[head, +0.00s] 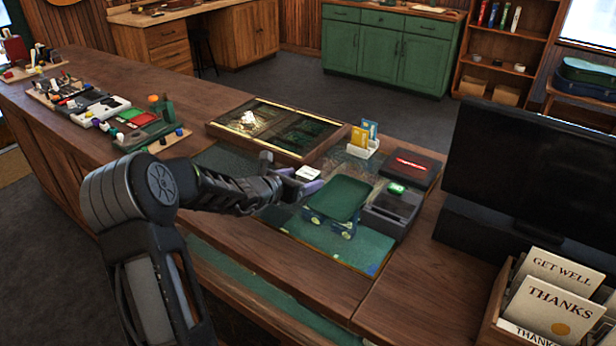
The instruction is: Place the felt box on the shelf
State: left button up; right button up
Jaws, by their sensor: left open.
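A green, soft-looking, flat-topped thing (338,197) with bluish parts beneath it stands on a green mat (345,248) on the wooden counter; it may be the felt box, but I cannot tell for sure. My left gripper (300,184) is open just to its left, above the counter. I see nothing between its fingers, and I cannot tell whether they touch the green thing. A wooden shelf unit (551,20) stands at the back right, with small items and boxes on its boards. My right gripper is out of view.
A glass-topped display case (216,129), a card holder (362,151), a dark card terminal (393,212) and a black box (424,166) surround the mat. A monitor (530,170) and a card rack (493,313) stand at right. Small tools crowd the counter's left. The near counter edge is bare.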

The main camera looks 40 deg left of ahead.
pick_arm(q)
jog(key=shift+c, duration=0.2)
jog(key=c, duration=1.5)
notch_tip(320, 180, up, 10)
jog(key=shift+p, duration=0.75)
